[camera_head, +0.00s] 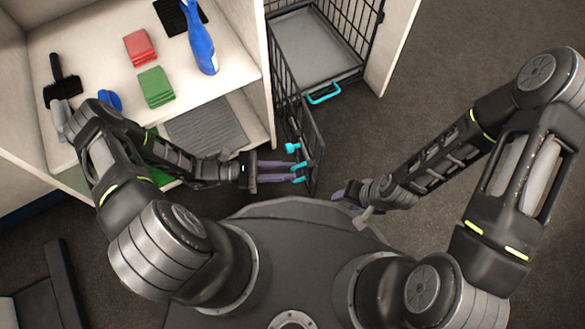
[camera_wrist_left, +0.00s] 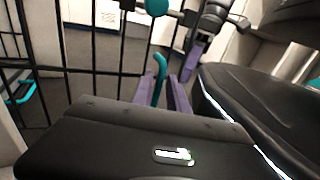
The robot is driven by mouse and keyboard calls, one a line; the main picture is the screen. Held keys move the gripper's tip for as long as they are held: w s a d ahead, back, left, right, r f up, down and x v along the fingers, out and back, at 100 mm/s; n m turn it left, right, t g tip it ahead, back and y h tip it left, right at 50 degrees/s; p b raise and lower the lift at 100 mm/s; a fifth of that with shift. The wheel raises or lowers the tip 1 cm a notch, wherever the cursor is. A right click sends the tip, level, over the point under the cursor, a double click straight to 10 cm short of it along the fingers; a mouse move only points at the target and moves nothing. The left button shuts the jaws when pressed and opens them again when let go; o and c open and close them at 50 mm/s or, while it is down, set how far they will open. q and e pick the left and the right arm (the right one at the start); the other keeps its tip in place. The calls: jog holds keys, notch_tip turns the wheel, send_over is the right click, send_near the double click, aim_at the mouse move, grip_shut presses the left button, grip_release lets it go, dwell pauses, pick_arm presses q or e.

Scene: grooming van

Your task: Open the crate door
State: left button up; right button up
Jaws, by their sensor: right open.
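The crate (camera_head: 325,45) stands open at the top middle of the head view, a black wire cage with a grey floor. Its wire door (camera_head: 284,90) is swung out toward me, its free end near my left gripper. Teal fittings, including a door handle (camera_head: 300,166), sit at that end; the teal handle also shows in the left wrist view (camera_wrist_left: 160,68). My left gripper (camera_head: 290,172) has its purple fingers at the handle, which shows between them in the wrist view; whether they clamp it is unclear. My right gripper (camera_head: 343,196) is open and empty, away from the door.
White shelving (camera_head: 262,50) on the left holds a blue bottle (camera_head: 202,45), red cloth (camera_head: 140,47), green cloth (camera_head: 155,87) and a black brush (camera_head: 63,80). A pale panel (camera_head: 397,50) borders the crate's right. Dark floor (camera_head: 450,60) is free at right.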

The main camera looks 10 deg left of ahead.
pick_arm(q)
jog(key=v, duration=0.5)
jog(key=shift+a+p, duration=0.25)
jog(key=shift+p, duration=0.05)
jog(key=shift+s, duration=0.1)
